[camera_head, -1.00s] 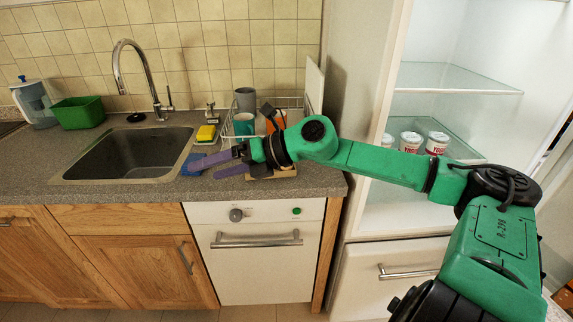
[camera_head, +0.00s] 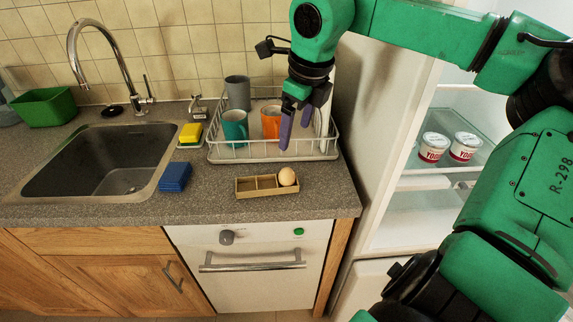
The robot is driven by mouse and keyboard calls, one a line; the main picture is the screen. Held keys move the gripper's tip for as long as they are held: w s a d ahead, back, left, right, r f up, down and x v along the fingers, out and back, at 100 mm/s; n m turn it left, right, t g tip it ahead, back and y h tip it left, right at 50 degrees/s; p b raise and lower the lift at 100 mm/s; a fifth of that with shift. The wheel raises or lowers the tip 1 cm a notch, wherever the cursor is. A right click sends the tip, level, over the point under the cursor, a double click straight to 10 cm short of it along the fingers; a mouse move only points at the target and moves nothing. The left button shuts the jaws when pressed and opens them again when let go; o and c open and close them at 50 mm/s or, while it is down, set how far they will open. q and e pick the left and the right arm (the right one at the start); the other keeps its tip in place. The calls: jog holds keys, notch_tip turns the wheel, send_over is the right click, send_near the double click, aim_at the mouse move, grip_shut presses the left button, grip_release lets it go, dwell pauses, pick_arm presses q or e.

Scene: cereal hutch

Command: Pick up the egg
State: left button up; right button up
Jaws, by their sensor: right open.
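A light brown egg (camera_head: 287,177) sits in the right compartment of a small cardboard holder (camera_head: 256,194) on the countertop, near its front edge. The holder's other compartments look empty. My right gripper (camera_head: 295,138) hangs pointing down above and behind the egg, in front of the dish rack in the picture. Its two purple fingers are apart with nothing between them. It does not touch the egg. My left gripper is not in view.
A dish rack (camera_head: 228,157) holds a teal mug (camera_head: 234,127), an orange mug (camera_head: 271,121) and a grey cup (camera_head: 237,92). A blue sponge stack (camera_head: 175,177), yellow sponge (camera_head: 190,132) and sink (camera_head: 100,165) are left. The open fridge (camera_head: 410,190) stands right.

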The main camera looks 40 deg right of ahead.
jog(key=p, duration=0.1)
send_near(287, 170)
jog(key=f, duration=0.3)
jog(key=w+f, duration=0.1)
jog(key=shift+w+d+f+p, duration=0.3)
jog(key=shift+w+d+f, duration=0.05)
jog(key=shift+f, duration=0.05)
jog(key=x, duration=0.1)
jog(key=p+x, duration=0.1)
jog(key=x, duration=0.2)
jog(key=shift+s+a+f, duration=0.1)
jog(key=shift+s+a, duration=0.1)
jog(key=shift+s, duration=0.05)
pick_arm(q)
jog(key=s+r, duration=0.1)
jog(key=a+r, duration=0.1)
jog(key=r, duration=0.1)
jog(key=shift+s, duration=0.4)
pick_arm(e)
jog(key=shift+w+d+f, duration=0.1)
jog(key=shift+w+f, duration=0.1)
jog(key=shift+f, duration=0.2)
jog(key=c, duration=0.9)
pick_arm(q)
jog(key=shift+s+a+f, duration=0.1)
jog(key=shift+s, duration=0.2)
pick_arm(e)
jog(key=shift+c, duration=0.5)
